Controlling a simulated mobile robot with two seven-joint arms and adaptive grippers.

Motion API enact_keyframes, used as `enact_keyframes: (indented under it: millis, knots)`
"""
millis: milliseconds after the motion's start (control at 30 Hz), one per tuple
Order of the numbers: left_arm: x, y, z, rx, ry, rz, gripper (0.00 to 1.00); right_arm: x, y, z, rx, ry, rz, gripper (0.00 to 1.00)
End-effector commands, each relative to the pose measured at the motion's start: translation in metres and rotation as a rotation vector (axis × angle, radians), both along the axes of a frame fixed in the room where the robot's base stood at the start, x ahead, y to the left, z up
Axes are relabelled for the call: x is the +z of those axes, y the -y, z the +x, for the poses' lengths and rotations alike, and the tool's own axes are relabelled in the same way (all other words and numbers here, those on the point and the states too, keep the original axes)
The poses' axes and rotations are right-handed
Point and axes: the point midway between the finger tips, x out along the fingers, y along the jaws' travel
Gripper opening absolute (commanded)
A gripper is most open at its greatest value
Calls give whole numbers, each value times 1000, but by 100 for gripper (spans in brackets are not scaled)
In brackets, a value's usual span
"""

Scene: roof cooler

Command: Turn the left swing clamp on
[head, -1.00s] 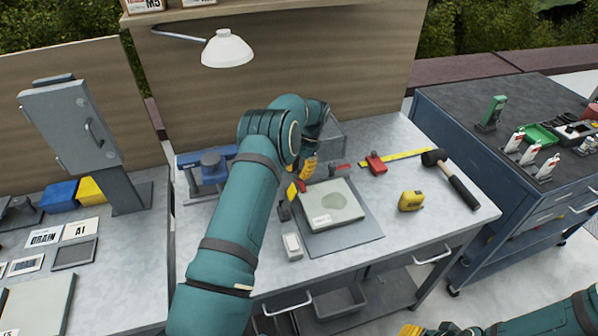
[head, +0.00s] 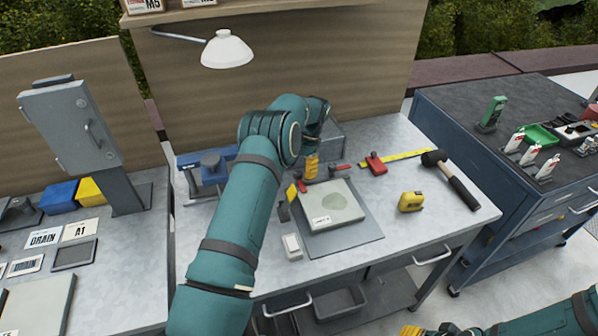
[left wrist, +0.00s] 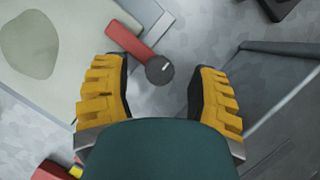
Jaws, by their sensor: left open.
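In the head view, a plate (head: 325,218) with a greenish patch lies on a grey mat. A red-handled swing clamp (head: 302,187) is at its back left, and another red handle (head: 341,167) is behind it. My left gripper (head: 312,173) is at the plate's back edge, near both. In the left wrist view, its yellow fingers are apart, with a red handle (left wrist: 130,42) and its dark round pivot just beyond and between them, not gripped. I cannot tell which clamp this is. My right gripper (head: 413,331) is cut off at the bottom edge.
A small white box (head: 292,246) is in front of the mat.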

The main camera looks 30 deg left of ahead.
Motion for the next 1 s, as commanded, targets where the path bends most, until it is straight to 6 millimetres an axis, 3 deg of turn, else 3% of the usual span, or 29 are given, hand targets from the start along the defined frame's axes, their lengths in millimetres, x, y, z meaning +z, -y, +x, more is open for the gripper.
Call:
enact_keyframes:
  millis: [267,433,1000]
  knots:
    - [42,3,18,-1,4,0,59,0,0,0,0,0,0,47]
    - [56,4,24,0,2,0,59,0,0,0,0,0,0,47]
    - [62,4,25,-1,0,-1,59,0,0,0,0,0,0,47]
